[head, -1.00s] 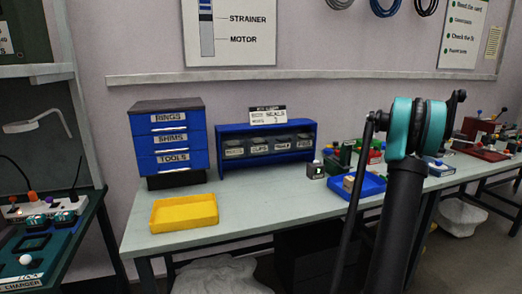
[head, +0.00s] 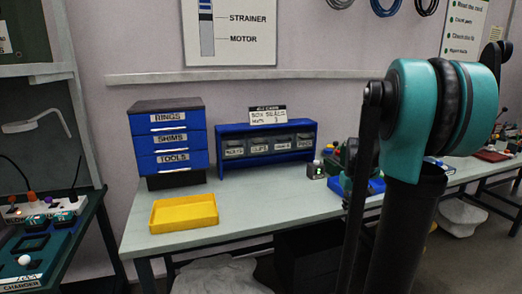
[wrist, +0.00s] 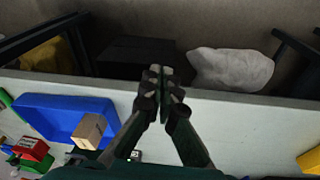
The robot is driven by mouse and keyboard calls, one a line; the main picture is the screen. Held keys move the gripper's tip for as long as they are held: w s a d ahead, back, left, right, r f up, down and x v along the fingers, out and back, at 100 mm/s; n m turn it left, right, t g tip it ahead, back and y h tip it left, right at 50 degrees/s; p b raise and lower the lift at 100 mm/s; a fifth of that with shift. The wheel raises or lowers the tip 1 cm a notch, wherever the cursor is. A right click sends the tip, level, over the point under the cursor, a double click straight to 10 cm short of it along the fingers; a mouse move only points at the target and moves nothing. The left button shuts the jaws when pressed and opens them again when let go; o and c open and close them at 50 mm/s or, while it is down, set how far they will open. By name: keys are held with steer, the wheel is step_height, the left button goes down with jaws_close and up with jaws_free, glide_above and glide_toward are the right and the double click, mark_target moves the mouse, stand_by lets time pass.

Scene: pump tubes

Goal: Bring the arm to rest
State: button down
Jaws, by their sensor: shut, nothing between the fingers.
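My gripper (wrist: 163,82) shows in the wrist view, with its two fingers together and nothing between them. It is above the front edge of the pale workbench (wrist: 250,130).
A blue tray (wrist: 45,108) with a brown block (wrist: 90,130) lies left of my gripper in the wrist view. The yellow tray (head: 183,213), blue drawer unit (head: 170,142) and blue bin rack (head: 265,160) stand on the bench. A white bag (wrist: 230,68) lies below.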

steer(key=s+a+f, duration=0.3)
steer(key=s+a, duration=0.1)
steer(key=s, duration=0.3)
steer(key=s+a+f+m+t, duration=0.1)
steer(key=s+a+f, duration=0.3)
steer(key=s, duration=0.3)
steer(key=s+a+f+t, duration=0.1)
steer(key=s+a+f, duration=0.2)
steer(key=s, duration=0.4)
steer(key=shift+s+a+f+m+y, duration=0.2)
steer(key=shift+s+a+m+y, duration=0.15)
steer(key=shift+a, duration=0.55)
